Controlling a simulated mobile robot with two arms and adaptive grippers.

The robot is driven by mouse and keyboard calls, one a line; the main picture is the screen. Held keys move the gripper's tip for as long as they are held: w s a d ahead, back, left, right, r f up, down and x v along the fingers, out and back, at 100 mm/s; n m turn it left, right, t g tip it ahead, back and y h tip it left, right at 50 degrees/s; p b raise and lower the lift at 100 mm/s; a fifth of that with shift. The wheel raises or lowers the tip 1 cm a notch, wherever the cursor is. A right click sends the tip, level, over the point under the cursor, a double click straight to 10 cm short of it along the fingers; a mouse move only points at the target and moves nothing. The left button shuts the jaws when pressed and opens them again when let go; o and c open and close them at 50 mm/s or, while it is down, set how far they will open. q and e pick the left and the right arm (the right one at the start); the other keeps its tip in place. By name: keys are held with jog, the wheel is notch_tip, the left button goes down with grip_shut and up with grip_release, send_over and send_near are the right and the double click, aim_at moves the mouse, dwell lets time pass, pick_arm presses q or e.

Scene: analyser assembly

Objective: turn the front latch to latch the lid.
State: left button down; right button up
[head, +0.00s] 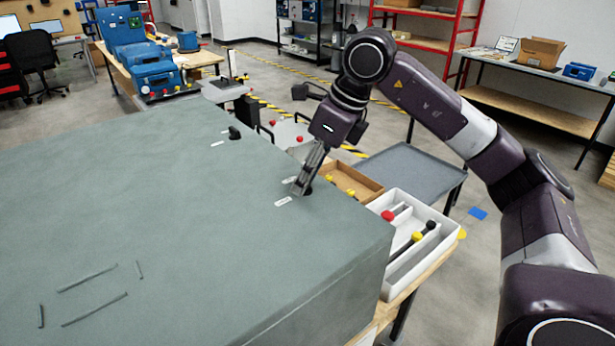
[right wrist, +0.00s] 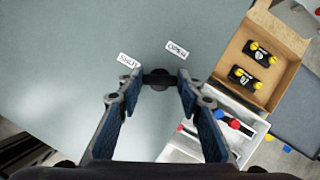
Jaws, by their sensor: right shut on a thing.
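The lid is the large grey-green top (head: 190,230) of the cabinet, with its right edge near my right arm. My right gripper (head: 301,190) reaches down to the lid near that edge, fingers shut on a black latch knob. In the right wrist view the knob (right wrist: 157,79) sits between the two fingertips of the gripper (right wrist: 158,84). A "SHUT" label (right wrist: 129,61) lies up-left of the knob and an "OPEN" label (right wrist: 177,50) up-right. The fingers partly hide the knob, so its pointing direction is unclear. A second black knob (head: 234,132) stands farther back on the lid. My left gripper is not in view.
Beside the cabinet are a wooden box (right wrist: 284,42) with yellow-knobbed black parts and a white divided tray (head: 441,220) with a red-knobbed and other parts. A grey table (head: 410,172) stands beyond. The lid around the gripper is mostly clear.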

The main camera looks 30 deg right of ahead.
jog(key=m+h, duration=0.1)
jog(key=m, duration=0.1)
jog(key=m+h, duration=0.1)
jog(key=m, duration=0.2)
jog(key=shift+a+t, duration=0.15)
jog(key=shift+t, duration=0.15)
jog(key=shift+m, duration=0.4)
jog(key=o, duration=1.2)
jog(key=shift+c, duration=0.2)
jog(key=v, duration=1.2)
